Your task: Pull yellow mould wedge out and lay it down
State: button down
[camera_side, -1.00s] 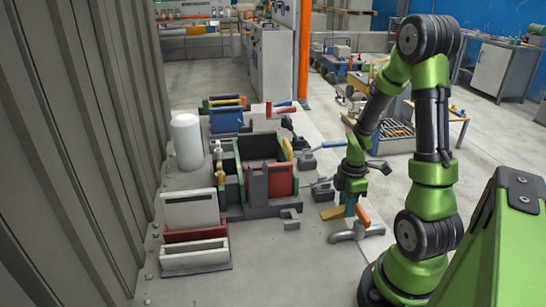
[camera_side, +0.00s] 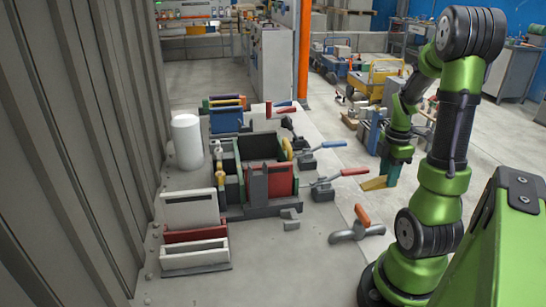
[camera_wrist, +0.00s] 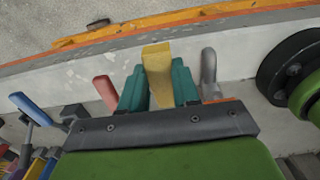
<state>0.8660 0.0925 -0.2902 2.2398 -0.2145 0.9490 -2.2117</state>
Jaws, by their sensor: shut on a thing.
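The yellow mould wedge (camera_side: 375,184) is held in my gripper (camera_side: 391,172) in the side view. It sticks out to the left from between the teal fingers. It appears raised near the bench's right edge, apart from the mould; its exact height is hard to tell. In the wrist view the wedge (camera_wrist: 157,65) shows between the two teal fingers of my gripper (camera_wrist: 158,84), which are shut on it. The panel mould (camera_side: 262,170), with dark walls and a red plate (camera_side: 283,180), stands on the bench to the left of my gripper.
A clamp with an orange handle (camera_side: 362,215) lies near the bench's front right edge. Clamps with red (camera_side: 354,172) and blue (camera_side: 333,144) handles project from the mould's right side. A white cylinder (camera_side: 187,142) and a white-panelled mould (camera_side: 192,210) stand left. Bare bench (camera_side: 310,245) lies in front.

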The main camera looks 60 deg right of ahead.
notch_tip(320, 180, down, 8)
jog(key=shift+f, duration=0.15)
dwell(0.5)
dwell(0.4)
jog(key=c, duration=0.7)
grip_release()
jog(key=shift+c, duration=0.2)
